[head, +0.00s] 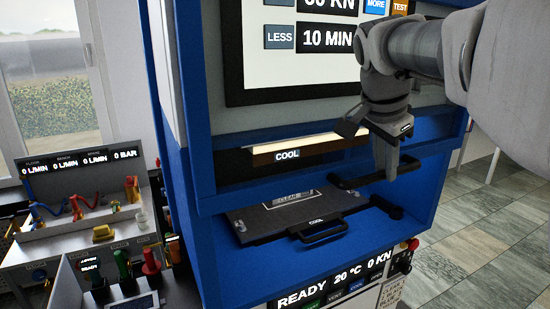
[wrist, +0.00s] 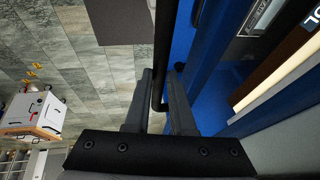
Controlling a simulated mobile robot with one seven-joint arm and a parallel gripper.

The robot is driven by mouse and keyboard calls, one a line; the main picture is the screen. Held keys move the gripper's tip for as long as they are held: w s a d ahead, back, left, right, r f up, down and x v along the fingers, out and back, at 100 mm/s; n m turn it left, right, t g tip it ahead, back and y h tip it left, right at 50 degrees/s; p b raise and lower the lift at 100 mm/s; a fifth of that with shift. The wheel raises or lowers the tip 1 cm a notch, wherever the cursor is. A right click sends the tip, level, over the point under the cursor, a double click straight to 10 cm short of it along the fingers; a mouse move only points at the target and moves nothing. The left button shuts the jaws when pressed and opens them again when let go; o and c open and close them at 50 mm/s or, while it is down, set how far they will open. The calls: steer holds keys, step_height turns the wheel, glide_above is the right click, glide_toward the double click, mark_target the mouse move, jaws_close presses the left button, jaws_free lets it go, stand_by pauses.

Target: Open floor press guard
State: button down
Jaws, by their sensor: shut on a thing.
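The floor press (head: 190,150) is a tall blue frame with an open bay in front. A black bar handle (head: 350,183) runs across the right side of the bay opening. My gripper (head: 388,165) reaches down from the upper right and is shut on this handle. In the wrist view the black bar (wrist: 165,45) passes between the two fingers of my gripper (wrist: 163,95). I cannot make out the guard panel itself. Inside the bay lies a dark plate (head: 275,212) with a front handle (head: 322,234) and labels that read "CLEAR" and "COOL".
A large display (head: 310,50) is above the bay, and a lit panel (head: 400,262) reading "READY 20 °C 0 KN" is below it. A bench unit with hoses (head: 85,215) stands at the left. Tiled floor (head: 485,235) is open at the right.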

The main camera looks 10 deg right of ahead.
steer(key=c, duration=0.8)
jaws_free()
steer(key=shift+o, duration=0.2)
steer(key=p+v, duration=0.1)
steer(key=v, duration=1.6)
steer(key=shift+r, duration=0.2)
steer(key=shift+s, duration=0.1)
steer(key=s+a+f+n+y, duration=0.1)
steer(key=s+f+n, duration=0.3)
steer(key=f, duration=0.5)
steer(key=s+a+f+n+t+y, duration=0.1)
steer(key=s+a+f+n, duration=0.2)
steer(key=f, duration=0.7)
steer(key=s+a+f+n+t+y, duration=0.1)
steer(key=s+a+f+n, duration=0.1)
steer(key=s+f+n, duration=0.4)
step_height(320, 180, down, 4)
steer(key=shift+a+n+y+b, duration=0.2)
steer(key=shift+n+y+b, duration=0.1)
steer(key=shift+n, duration=0.5)
